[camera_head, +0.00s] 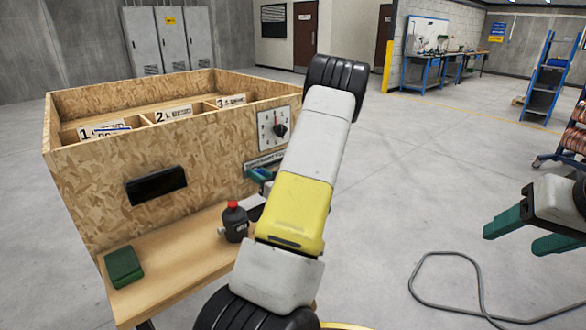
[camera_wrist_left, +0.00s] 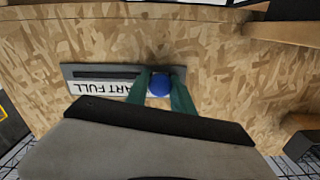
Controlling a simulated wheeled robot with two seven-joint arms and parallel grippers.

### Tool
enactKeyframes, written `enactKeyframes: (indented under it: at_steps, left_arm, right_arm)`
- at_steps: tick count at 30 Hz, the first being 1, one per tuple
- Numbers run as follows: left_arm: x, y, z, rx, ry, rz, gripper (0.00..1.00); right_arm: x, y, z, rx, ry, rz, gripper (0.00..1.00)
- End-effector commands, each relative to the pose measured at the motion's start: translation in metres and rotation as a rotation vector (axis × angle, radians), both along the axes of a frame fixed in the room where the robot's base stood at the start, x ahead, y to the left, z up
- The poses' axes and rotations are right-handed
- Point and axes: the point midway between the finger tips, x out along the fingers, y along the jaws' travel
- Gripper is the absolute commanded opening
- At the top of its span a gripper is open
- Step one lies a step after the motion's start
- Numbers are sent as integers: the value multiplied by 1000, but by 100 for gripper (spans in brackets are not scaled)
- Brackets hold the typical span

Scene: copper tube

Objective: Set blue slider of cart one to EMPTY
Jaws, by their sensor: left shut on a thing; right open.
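The cart (camera_head: 105,185) is an open-topped chipboard box with a slider plate (camera_head: 284,154) on its right-hand side, mostly hidden behind my left arm. In the left wrist view the slider plate (camera_wrist_left: 67,72) has a dark slot and an upside-down label reading "ART FULL", partly covered. The round blue slider knob (camera_wrist_left: 159,87) is near the right end of the plate there. My left gripper (camera_wrist_left: 160,91) is shut on the knob, with one green finger on each side. In the head view its fingertips (camera_head: 260,174) show beside my arm. My right gripper (camera_head: 530,235) is open and empty at the right.
A dial (camera_head: 266,130) sits above the slider plate. A dark bottle with a red cap (camera_head: 235,222) and a green box (camera_head: 124,267) stand on the cart's wooden ledge (camera_head: 185,262). A grey cable (camera_head: 445,256) lies on the floor. A blue rack (camera_head: 545,85) stands far right.

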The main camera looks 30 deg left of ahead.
Motion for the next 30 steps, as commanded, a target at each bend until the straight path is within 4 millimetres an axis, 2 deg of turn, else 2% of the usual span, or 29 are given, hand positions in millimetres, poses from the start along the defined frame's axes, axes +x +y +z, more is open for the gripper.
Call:
enactKeyframes:
  at_steps: [7,8,11,22,30]
  left_arm:
    - [-5,2,-1,0,4,11,0]
    - [-5,2,-1,0,4,12,30]
    - [-5,2,-1,0,4,12,50]
    - [-4,-2,-1,-1,3,6,50]
    - [-20,-41,-1,-2,4,5,50]
  right_arm:
    - [0,0,0,0,0,0,59]
    - [0,0,0,0,0,0,59]
    - [0,0,0,0,0,0,59]
    - [0,0,0,0,0,0,59]
    - [0,0,0,0,0,0,59]
